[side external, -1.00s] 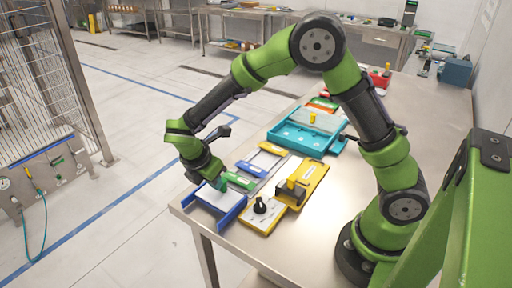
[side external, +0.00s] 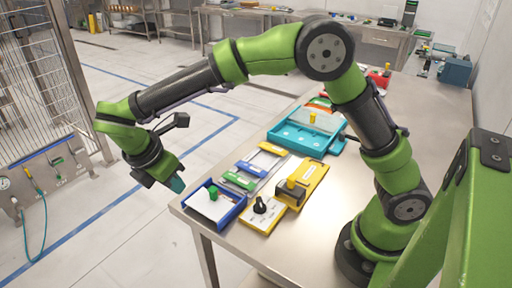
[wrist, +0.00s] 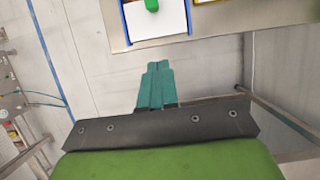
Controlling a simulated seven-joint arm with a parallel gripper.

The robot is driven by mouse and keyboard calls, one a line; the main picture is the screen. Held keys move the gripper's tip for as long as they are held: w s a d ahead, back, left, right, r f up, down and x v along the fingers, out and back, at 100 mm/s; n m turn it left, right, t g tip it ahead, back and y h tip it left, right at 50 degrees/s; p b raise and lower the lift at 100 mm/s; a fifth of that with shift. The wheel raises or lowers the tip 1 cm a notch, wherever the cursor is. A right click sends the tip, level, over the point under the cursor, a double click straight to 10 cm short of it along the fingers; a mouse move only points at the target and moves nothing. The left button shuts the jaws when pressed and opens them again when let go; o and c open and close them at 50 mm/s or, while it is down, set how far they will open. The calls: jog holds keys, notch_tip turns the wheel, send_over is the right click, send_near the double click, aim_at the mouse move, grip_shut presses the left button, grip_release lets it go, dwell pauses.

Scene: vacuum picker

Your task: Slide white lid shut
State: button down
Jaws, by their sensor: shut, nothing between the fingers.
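The white lid (side external: 206,209) is a flat panel with a green knob (side external: 213,193) standing on it. It sits within a blue frame (side external: 237,209) at the table's left corner. The lid (wrist: 172,20), its knob (wrist: 151,5) and the frame (wrist: 127,22) show at the top of the wrist view, partly cut off. My gripper (side external: 177,185) is left of the frame, beyond the table edge and apart from the knob. In the wrist view my gripper (wrist: 155,68) has its teal fingers together with nothing between them.
A white plate with a black knob (side external: 260,205) and a yellow fixture (side external: 308,185) stand right of the blue frame. Green (side external: 239,181) and blue (side external: 251,168) pieces lie behind it. A teal tray (side external: 290,137) is farther back. Open floor lies left of the table.

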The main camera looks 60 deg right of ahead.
send_near(220, 196)
jog(key=a+f, duration=0.4)
jog(key=a, duration=0.1)
jog(key=shift+w+d+r, duration=0.1)
jog(key=shift+d+r, duration=0.05)
jog(key=shift+d, duration=0.4)
jog(key=shift+d+r, duration=0.1)
jog(key=shift+d, duration=1.2)
jog(key=d, duration=0.5)
